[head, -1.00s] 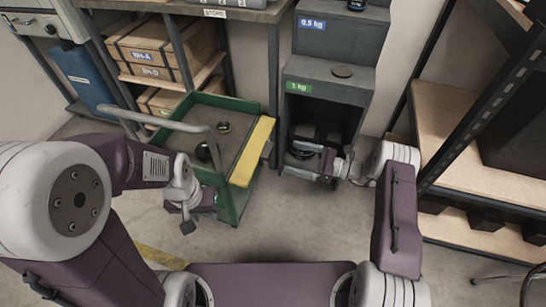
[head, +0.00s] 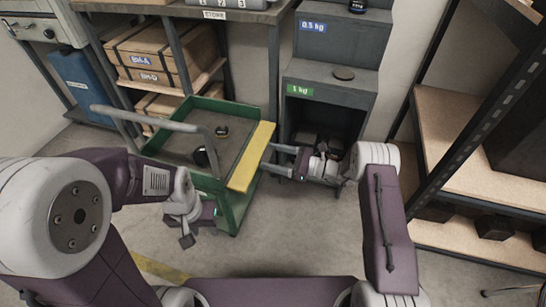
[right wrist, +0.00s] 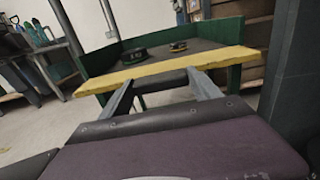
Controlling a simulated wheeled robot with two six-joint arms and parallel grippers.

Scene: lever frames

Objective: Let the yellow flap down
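The yellow flap (head: 252,157) is a long strip along the right end of the green cart (head: 232,214). It looks about level with the cart's rim. It also crosses the right wrist view (right wrist: 165,70) in front of the cart bed. My right gripper (head: 266,158) points left at the flap from the right, its two fingers spread apart with nothing between them. In the right wrist view the fingertips (right wrist: 160,82) reach the flap's near lower edge; I cannot tell whether they touch it. My left gripper (head: 187,238) hangs low beside the cart's near side, its fingers unclear.
Dark round items (head: 202,156) lie in the cart bed, and a grey handle (head: 150,121) rises at its left. A dark grey stepped cabinet (head: 335,95) stands behind my right arm. Wooden shelving (head: 475,150) is at the right. The floor in front is clear.

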